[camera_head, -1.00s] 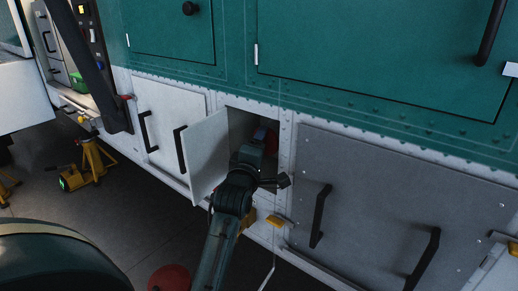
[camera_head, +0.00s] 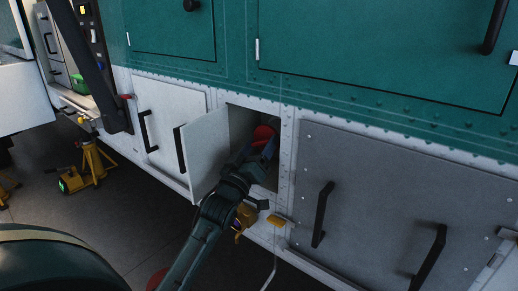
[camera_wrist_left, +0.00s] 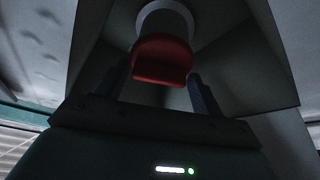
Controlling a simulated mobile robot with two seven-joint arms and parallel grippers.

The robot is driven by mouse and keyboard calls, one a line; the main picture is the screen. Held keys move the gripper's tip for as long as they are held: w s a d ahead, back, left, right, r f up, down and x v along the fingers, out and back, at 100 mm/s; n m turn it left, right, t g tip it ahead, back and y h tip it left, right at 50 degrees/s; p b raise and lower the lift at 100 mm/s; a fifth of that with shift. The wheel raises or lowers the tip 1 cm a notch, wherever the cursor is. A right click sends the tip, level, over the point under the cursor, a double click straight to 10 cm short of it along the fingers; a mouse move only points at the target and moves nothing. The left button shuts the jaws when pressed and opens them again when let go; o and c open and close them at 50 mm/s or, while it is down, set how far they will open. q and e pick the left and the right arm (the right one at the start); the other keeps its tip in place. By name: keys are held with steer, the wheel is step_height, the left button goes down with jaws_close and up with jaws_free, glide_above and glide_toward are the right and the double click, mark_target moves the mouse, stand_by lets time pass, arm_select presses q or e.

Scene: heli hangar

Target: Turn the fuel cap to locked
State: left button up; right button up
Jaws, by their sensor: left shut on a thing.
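The red fuel cap (camera_head: 264,133) sits inside the open compartment in the white lower panel. In the left wrist view the cap (camera_wrist_left: 162,62) is a flat red grip in front of a round white neck (camera_wrist_left: 166,18). My left gripper (camera_head: 262,149) reaches into the compartment from below. Its dark fingers stand on either side of the cap in the left wrist view (camera_wrist_left: 161,82), and it is shut on the cap. No lock marking is readable. My right gripper is not in view.
The compartment's white door (camera_head: 206,150) stands open just left of my left arm. A grey panel (camera_head: 400,190) with black handles lies to the right. Yellow jack stands (camera_head: 91,162) stand on the floor at left.

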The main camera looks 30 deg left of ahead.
arm_select(q)
steer(key=m+h, duration=0.1)
steer(key=m, duration=0.3)
steer(key=shift+a+r+t+h, duration=0.15)
steer(key=shift+t+h, duration=0.15)
steer(key=shift+h, duration=0.1)
steer(key=shift+m+h, duration=0.4)
steer(key=shift+m, duration=0.4)
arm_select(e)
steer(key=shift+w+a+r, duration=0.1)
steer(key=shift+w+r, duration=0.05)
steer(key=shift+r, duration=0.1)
arm_select(q)
steer(key=shift+r, duration=0.1)
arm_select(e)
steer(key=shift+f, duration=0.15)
arm_select(q)
steer(key=o, duration=0.5)
steer(key=shift+o, duration=1.3)
steer(key=shift+w, duration=0.1)
steer(key=shift+f, duration=0.25)
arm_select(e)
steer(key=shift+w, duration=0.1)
